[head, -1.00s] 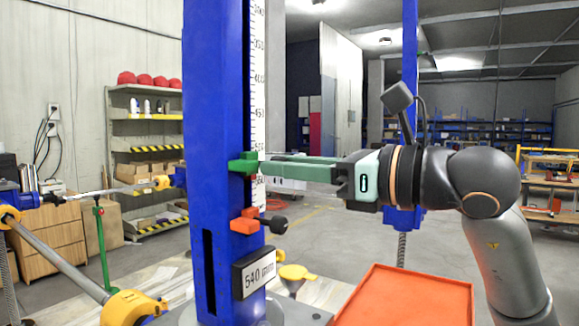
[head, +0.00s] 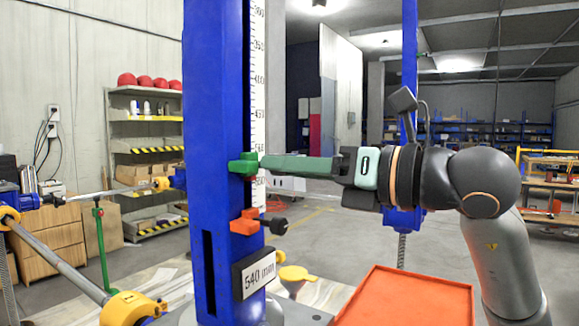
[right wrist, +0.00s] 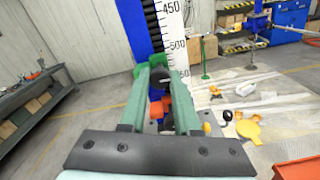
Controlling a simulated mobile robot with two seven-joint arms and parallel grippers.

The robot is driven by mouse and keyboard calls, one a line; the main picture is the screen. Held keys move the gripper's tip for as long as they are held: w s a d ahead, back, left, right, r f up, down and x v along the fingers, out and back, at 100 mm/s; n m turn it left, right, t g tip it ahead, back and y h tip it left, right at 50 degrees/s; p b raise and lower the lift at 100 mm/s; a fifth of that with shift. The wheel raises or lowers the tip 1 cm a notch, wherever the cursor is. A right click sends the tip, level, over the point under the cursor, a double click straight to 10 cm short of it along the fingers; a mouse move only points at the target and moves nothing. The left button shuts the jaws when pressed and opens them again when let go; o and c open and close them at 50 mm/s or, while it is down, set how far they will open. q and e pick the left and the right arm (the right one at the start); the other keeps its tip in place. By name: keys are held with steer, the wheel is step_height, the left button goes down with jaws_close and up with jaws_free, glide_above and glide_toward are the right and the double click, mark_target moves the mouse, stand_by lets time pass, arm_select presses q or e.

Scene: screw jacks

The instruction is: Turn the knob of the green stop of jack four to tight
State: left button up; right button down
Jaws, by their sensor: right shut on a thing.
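The green stop (head: 241,165) sits on the tall blue jack column (head: 203,120), beside the white scale (head: 258,100). My right gripper (head: 264,165) reaches in from the right with its green fingers level, tips at the stop. In the right wrist view the fingers are shut around the dark knob (right wrist: 155,76), which the fingers hide in the head view. A plate reading 540 mm (head: 258,273) is fixed low on the column. No jack number is readable. My left gripper is not in view.
An orange stop (head: 243,223) with a black knob (head: 278,225) sits just below the green stop on the same column. A red-orange tray (head: 405,300) stands under my right arm. Another blue post (head: 409,60) rises behind the arm. Rods with yellow fittings (head: 130,307) lie at left.

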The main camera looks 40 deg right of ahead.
steer(key=c, duration=0.6)
jaws_free()
steer(key=b+v, duration=0.4)
steer(key=v, duration=0.8)
steer(key=shift+s+d, duration=0.15)
steer(key=shift+s, duration=0.1)
